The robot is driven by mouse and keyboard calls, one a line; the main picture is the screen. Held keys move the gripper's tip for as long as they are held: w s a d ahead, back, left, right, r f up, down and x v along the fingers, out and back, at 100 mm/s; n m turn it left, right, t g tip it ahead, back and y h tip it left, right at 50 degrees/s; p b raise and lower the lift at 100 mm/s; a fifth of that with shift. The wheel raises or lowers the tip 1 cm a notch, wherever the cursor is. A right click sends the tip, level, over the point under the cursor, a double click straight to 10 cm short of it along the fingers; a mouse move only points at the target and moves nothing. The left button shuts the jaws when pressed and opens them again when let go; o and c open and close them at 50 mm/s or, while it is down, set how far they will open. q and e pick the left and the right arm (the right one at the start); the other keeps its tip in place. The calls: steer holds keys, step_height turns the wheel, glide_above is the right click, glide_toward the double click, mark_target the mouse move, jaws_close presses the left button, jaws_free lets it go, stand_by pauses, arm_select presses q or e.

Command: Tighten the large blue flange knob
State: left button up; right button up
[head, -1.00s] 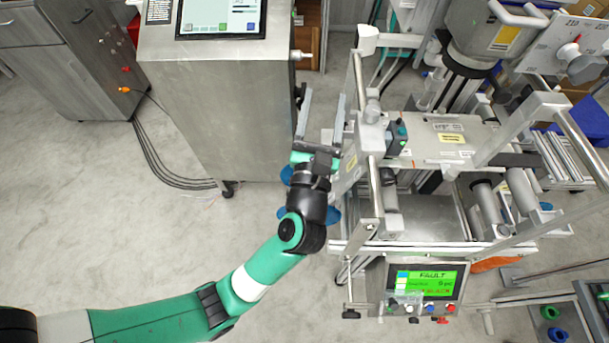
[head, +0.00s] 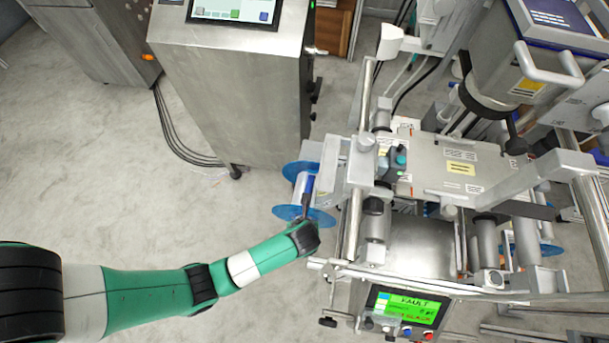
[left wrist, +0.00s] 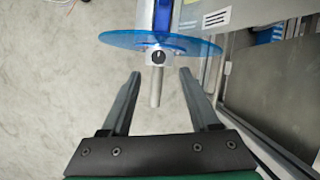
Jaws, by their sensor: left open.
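The film reel has two translucent blue flanges; the upper one (head: 300,170) and lower one (head: 290,212) show left of the machine in the head view. In the left wrist view, the near blue flange (left wrist: 125,39) spans the top centre, with a small grey hub knob (left wrist: 159,58) at its middle and a grey pin (left wrist: 155,88) sticking out towards me. My left gripper (left wrist: 160,74) is open, its fingers apart on either side of the pin, with no contact visible. In the head view my wrist (head: 303,236) is just below the lower flange. My right gripper is not in view.
The machine frame (head: 352,215) stands close to the right of the reel. Its panel (head: 408,310) shows a green fault screen. A steel cabinet (head: 235,90) stands behind. The floor (head: 90,170) to the left is clear.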

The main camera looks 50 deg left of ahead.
arm_select(q)
steer(key=b+x, duration=0.1)
steer(key=x, duration=0.1)
steer(key=b+x, duration=0.1)
steer(key=x, duration=0.1)
steer(key=b+x, duration=0.1)
steer(key=x, duration=0.1)
steer(key=shift+s+f, duration=0.2)
steer(key=shift+s, duration=0.1)
steer(key=shift+w+a+f+b, duration=0.2)
steer(key=shift+w+f+b, duration=0.1)
steer(key=shift+f, duration=0.1)
jaws_close()
